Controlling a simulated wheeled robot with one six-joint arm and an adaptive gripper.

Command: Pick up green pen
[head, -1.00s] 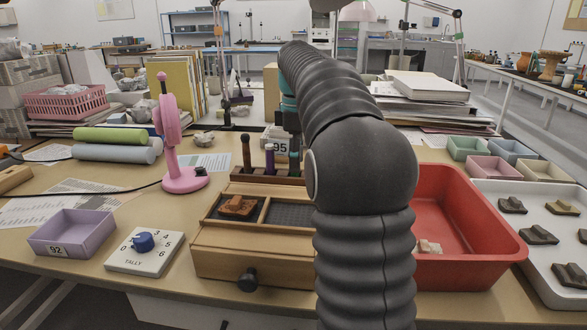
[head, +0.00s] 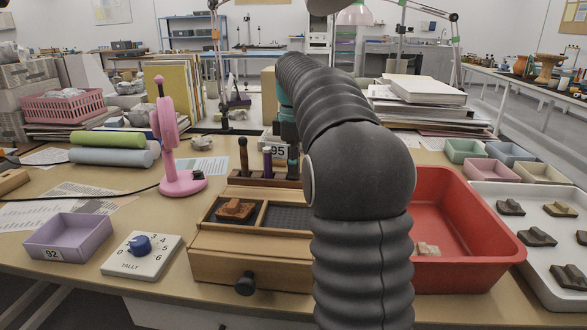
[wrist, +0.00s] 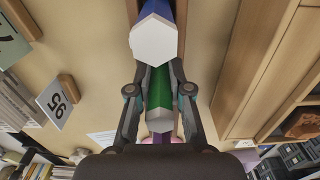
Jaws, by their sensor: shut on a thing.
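The green pen (wrist: 158,88) shows in the wrist view, seen end-on with a pale grey end facing the camera. My gripper (wrist: 158,70) has its two fingers on either side of the pen and is shut on it. A blue pen (wrist: 153,38) with a white six-sided end stands just beyond it. In the head view my arm hides the green pen and most of the gripper. Whether the pen is clear of its rack cannot be told.
A card marked 95 (head: 277,150) stands behind. A wooden box (head: 225,245), pink stand (head: 183,183) and red tub (head: 490,245) are nearby.

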